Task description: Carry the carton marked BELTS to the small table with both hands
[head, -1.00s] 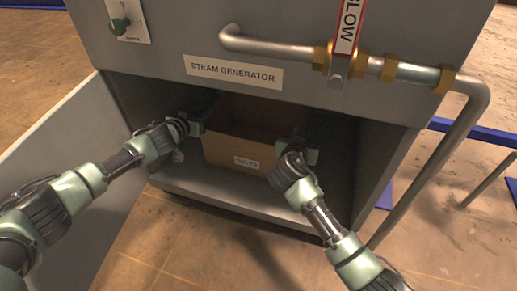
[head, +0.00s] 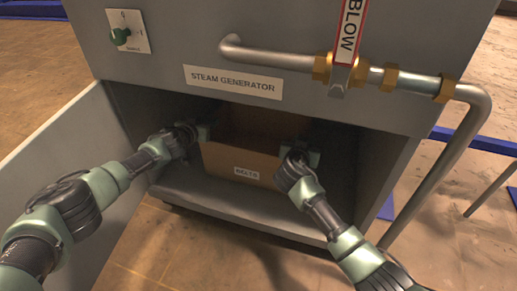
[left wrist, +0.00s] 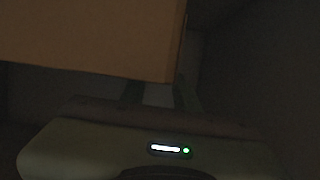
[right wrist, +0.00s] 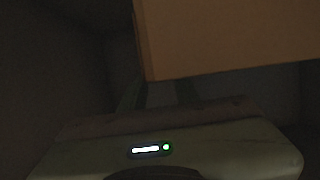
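The brown, open-topped carton (head: 225,164) sits inside the lower compartment of the grey cabinet, its small white label facing me. My left gripper (head: 203,132) is at the carton's left side, and my right gripper (head: 312,157) is at its right side. The wrist views are dark. In the left wrist view the carton (left wrist: 85,40) fills the upper left, with the left gripper's fingers (left wrist: 158,92) apart below its edge. In the right wrist view the carton (right wrist: 235,40) fills the upper right, with the right gripper's fingers (right wrist: 158,92) also apart. Fingertip contact is hidden.
The grey cabinet (head: 170,70) is marked STEAM GENERATOR. Its door (head: 65,150) stands open on the left. A metal pipe (head: 460,150) with brass fittings runs across the front and down the right. The compartment walls and top edge closely surround my arms. The small table is not in view.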

